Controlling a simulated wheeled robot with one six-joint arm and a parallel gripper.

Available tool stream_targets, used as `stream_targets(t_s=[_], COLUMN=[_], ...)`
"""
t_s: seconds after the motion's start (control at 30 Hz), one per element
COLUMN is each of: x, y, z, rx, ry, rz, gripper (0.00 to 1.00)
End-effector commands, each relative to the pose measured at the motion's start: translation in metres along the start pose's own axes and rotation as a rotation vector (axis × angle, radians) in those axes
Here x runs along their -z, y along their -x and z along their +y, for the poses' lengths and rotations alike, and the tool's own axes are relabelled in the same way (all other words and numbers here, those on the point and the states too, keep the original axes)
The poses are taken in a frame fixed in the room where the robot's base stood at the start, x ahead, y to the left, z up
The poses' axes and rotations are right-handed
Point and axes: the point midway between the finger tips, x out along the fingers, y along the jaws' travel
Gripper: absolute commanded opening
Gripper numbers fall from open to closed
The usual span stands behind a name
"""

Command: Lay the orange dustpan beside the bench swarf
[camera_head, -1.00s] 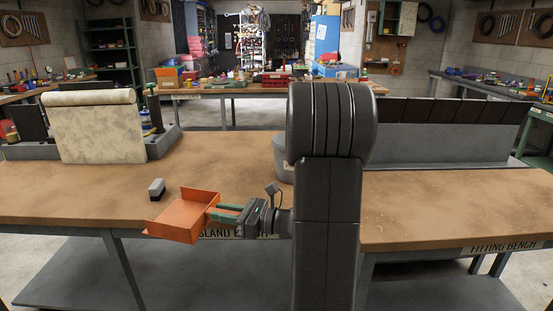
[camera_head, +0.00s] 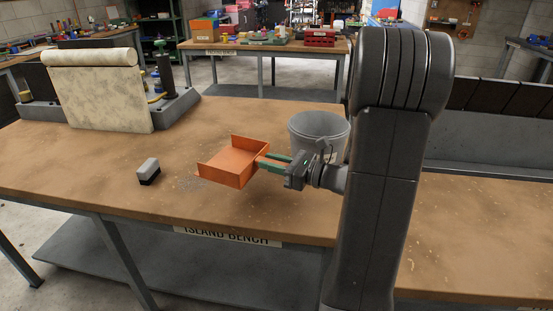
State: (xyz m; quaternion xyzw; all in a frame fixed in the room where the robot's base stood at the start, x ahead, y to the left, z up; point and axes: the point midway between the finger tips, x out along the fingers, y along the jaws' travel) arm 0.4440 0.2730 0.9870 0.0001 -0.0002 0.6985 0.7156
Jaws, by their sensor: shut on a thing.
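The orange dustpan (camera_head: 236,162) is in my gripper (camera_head: 272,165), which is shut on its handle at the right end. The pan's open side faces left, over or on the island bench top (camera_head: 95,160); I cannot tell whether it touches the wood. My arm hides part of the bench at the right.
A grey-and-black block, perhaps a brush (camera_head: 148,171), lies left of the swarf. A grey bucket (camera_head: 318,130) stands behind my gripper. A cream roll-down sheet (camera_head: 97,88) stands at the back left. The bench's front left is clear.

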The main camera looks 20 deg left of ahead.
Motion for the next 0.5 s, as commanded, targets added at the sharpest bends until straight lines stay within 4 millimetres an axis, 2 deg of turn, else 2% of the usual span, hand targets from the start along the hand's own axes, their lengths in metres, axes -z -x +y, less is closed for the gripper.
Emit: stream_targets(t_s=[0.3,0.5], x=[-0.002,0.017], y=[0.003,0.002], z=[0.000,0.000], rx=[0.001,0.000], ry=[0.000,-0.001], rz=[0.002,0.002], gripper=[0.00,0.00])
